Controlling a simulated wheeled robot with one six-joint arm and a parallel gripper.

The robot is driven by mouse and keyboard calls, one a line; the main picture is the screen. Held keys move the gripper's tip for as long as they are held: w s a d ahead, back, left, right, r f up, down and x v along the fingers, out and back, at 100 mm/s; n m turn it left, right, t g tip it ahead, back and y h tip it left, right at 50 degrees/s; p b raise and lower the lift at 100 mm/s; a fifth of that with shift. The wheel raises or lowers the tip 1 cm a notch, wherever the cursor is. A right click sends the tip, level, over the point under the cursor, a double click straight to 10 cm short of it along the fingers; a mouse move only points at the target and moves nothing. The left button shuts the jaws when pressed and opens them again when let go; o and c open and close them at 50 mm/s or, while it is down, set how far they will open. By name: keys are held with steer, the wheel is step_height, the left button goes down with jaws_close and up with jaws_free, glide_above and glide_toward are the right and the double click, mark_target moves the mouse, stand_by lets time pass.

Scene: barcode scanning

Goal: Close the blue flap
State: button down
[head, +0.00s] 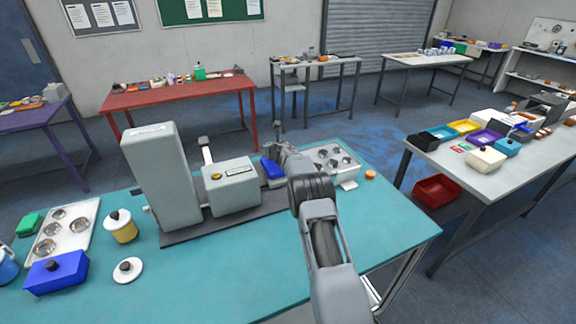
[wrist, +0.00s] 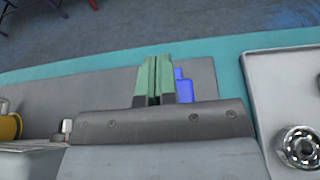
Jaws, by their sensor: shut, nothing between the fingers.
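The blue flap (head: 272,168) shows in the head view beside the right end of the grey machine (head: 232,187), partly hidden by my gripper and arm. In the wrist view the blue flap (wrist: 184,88) is just right of the green fingertips and partly behind them. My gripper (wrist: 153,80) is shut with its two fingers together and empty. In the head view my gripper (head: 280,150) is over the right part of the machine's dark base. Whether the fingers touch the flap, and how far the flap is tilted, I cannot tell.
A tall grey block (head: 163,175) stands at the machine's left. A yellow jar (head: 122,227), a white lid (head: 128,270) and a blue box (head: 57,273) are at the left. The teal table's front middle is clear.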

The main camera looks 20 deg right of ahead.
steer(key=shift+w+f+g+p, duration=0.15)
steer(key=shift+w+g+p, duration=0.2)
steer(key=shift+p, duration=1.55)
steer(key=shift+f+p, duration=0.2)
steer(key=shift+p, duration=0.15)
steer(key=shift+s+f, duration=0.1)
steer(key=shift+f, duration=0.15)
steer(key=shift+r, duration=0.1)
